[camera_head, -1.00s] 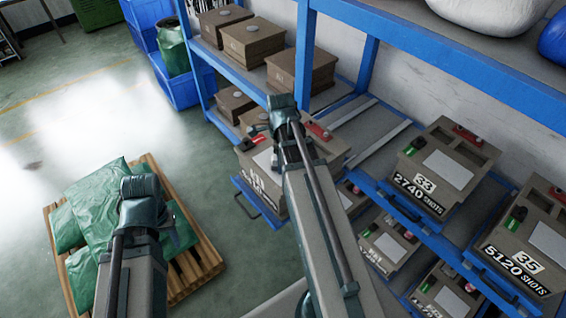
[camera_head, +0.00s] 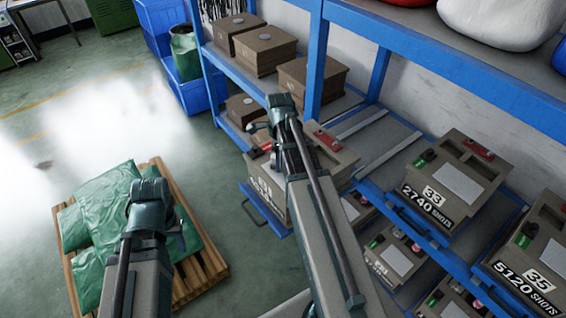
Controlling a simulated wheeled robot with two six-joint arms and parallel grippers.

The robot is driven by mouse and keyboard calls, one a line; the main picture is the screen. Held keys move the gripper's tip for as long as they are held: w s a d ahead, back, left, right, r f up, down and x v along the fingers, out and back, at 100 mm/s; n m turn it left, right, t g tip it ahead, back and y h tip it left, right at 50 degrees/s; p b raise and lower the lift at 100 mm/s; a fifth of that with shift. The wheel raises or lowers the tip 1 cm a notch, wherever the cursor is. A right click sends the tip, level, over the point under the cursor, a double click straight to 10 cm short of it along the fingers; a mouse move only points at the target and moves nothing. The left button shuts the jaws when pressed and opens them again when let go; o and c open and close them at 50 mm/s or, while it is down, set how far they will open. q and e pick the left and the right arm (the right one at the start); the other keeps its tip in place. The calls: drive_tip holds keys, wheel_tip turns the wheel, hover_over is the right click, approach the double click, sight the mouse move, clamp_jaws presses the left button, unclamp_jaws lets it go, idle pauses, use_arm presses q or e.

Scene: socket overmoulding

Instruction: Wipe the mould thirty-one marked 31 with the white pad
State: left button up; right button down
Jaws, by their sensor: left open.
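A brown mould (camera_head: 323,165) sits at the shelf edge, partly behind my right arm. Its front label is mostly covered; the number looks like 31, but I cannot read it fully. A red part shows on its top. My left gripper (camera_head: 172,228) is open over the green sacks, apart from the moulds. My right gripper (camera_head: 260,127) is near the far side of the partly hidden mould; its jaws are too small and hidden to judge. I cannot make out the white pad.
Green sacks (camera_head: 105,215) lie on a wooden pallet (camera_head: 207,262). A blue rack (camera_head: 318,60) holds mould 33 (camera_head: 480,165) and mould 35 (camera_head: 515,245) on the right, and plain brown boxes (camera_head: 262,48) at the back. Blue bins (camera_head: 190,92) stand beyond. The floor (camera_head: 110,120) between is clear.

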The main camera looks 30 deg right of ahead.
drive_tip(key=shift+w+a, duration=0.1)
drive_tip(key=shift+w, duration=0.65)
drive_tip(key=shift+r, duration=0.15)
wheel_tip(320, 180, up, 6)
drive_tip(key=p, duration=0.6)
wheel_tip(320, 180, up, 3)
drive_tip(key=p, duration=0.3)
drive_tip(key=shift+s, duration=0.1)
